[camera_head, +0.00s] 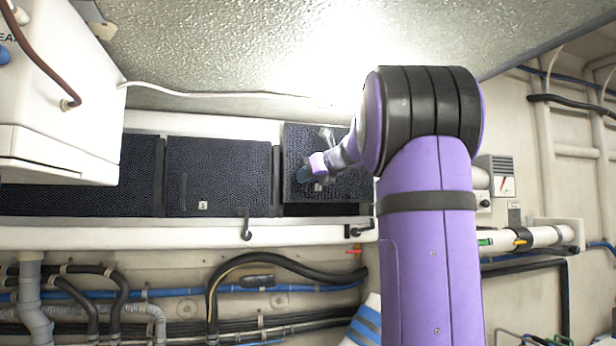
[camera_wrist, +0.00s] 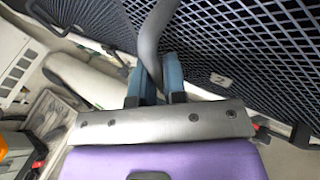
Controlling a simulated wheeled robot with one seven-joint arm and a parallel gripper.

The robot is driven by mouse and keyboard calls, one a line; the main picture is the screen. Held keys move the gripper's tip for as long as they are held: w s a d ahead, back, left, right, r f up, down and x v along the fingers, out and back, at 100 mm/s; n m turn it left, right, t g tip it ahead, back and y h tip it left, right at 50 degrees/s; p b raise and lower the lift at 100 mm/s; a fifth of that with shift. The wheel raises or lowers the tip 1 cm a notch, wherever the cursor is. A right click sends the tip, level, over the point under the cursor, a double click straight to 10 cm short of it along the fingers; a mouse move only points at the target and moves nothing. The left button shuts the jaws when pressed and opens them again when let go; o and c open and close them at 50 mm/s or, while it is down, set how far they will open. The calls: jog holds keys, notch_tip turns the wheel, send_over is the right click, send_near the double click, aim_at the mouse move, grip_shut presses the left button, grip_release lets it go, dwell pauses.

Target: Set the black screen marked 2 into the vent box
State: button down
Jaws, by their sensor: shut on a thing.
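The black mesh screen marked 2 (camera_head: 334,133) is at the right-hand bay of the vent box in the head view. Its top edge stands higher than the neighbouring screen, and a dark strip shows below its lower edge. In the wrist view its mesh (camera_wrist: 265,45) and its label 2 (camera_wrist: 222,80) show. My gripper (camera_head: 308,172) is shut on the screen's grey handle (camera_wrist: 154,40); its blue fingertips show in the wrist view (camera_wrist: 158,82). The vent box (camera_head: 150,237) is a long white frame.
A middle black screen (camera_head: 228,175) with a small label and a left black screen (camera_head: 100,190) fill the other bays. Dark hooks hang at the lower rail (camera_head: 246,225) (camera_head: 360,231). A white cabinet (camera_head: 60,110) overhangs the left. Hoses (camera_head: 270,262) run below.

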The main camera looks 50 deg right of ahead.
aim_at(301, 196)
jog(key=shift+w+d, duration=0.4)
jog(key=shift+w, duration=0.2)
jog(key=shift+w+d, duration=0.35)
jog(key=shift+w, duration=0.25)
jog(key=shift+f, duration=2.65)
dwell(2.5)
jog(key=c, duration=1.1)
grip_release()
jog(key=v, duration=1.1)
